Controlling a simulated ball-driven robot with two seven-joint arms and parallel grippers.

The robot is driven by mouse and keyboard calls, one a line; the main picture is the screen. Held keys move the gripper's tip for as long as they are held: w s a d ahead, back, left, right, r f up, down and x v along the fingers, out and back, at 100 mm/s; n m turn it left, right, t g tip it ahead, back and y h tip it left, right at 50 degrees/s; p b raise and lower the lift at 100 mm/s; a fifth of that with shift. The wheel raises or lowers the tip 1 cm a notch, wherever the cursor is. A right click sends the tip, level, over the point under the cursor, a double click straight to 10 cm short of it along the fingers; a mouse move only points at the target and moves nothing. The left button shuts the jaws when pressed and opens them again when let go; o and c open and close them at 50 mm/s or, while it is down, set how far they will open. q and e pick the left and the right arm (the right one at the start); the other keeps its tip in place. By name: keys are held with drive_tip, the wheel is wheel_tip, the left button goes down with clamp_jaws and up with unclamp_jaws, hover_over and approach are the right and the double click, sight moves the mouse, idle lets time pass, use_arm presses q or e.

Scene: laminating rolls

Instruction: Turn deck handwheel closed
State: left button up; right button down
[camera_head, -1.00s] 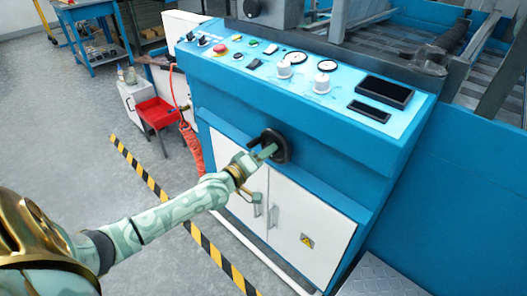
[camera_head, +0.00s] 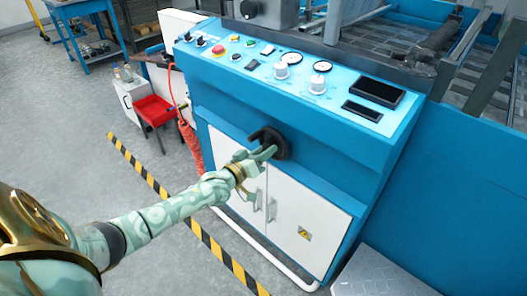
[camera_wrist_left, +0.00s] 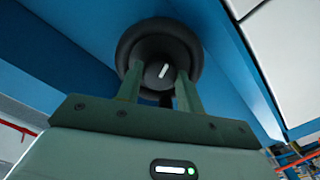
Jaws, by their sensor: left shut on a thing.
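The deck handwheel (camera_head: 282,146) is a black round wheel on the blue front of the machine console, above the white cabinet doors. My left gripper (camera_head: 268,152) reaches it from the left and is shut on it. In the left wrist view the handwheel (camera_wrist_left: 158,42) fills the top middle, with a short white mark on its dark hub. The two green fingers of my left gripper (camera_wrist_left: 158,88) reach up to the wheel on both sides of the hub. The fingertips are partly hidden against the dark wheel. My right gripper is not in view.
The console top (camera_head: 245,52) carries a red button (camera_head: 219,50), gauges, white knobs and dark displays. Yellow-black floor tape (camera_head: 150,178) crosses the open floor.

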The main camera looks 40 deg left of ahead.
sight(267, 148)
use_arm(q)
drive_tip(key=shift+f, duration=0.15)
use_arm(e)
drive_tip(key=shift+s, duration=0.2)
use_arm(q)
drive_tip(key=o, duration=0.8)
drive_tip(key=shift+o, duration=1)
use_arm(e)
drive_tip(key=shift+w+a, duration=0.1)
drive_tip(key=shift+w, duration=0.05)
use_arm(q)
drive_tip(key=s, duration=0.1)
drive_tip(key=s+p, duration=0.2)
drive_tip(key=s, duration=0.1)
drive_tip(key=shift+a+r, duration=0.15)
drive_tip(key=shift+r, duration=0.2)
drive_tip(key=s+p, duration=0.4)
drive_tip(key=s, duration=0.8)
drive_tip(key=shift+s+a+f, duration=0.15)
drive_tip(key=shift+a+f, duration=0.15)
drive_tip(key=shift+a, duration=0.15)
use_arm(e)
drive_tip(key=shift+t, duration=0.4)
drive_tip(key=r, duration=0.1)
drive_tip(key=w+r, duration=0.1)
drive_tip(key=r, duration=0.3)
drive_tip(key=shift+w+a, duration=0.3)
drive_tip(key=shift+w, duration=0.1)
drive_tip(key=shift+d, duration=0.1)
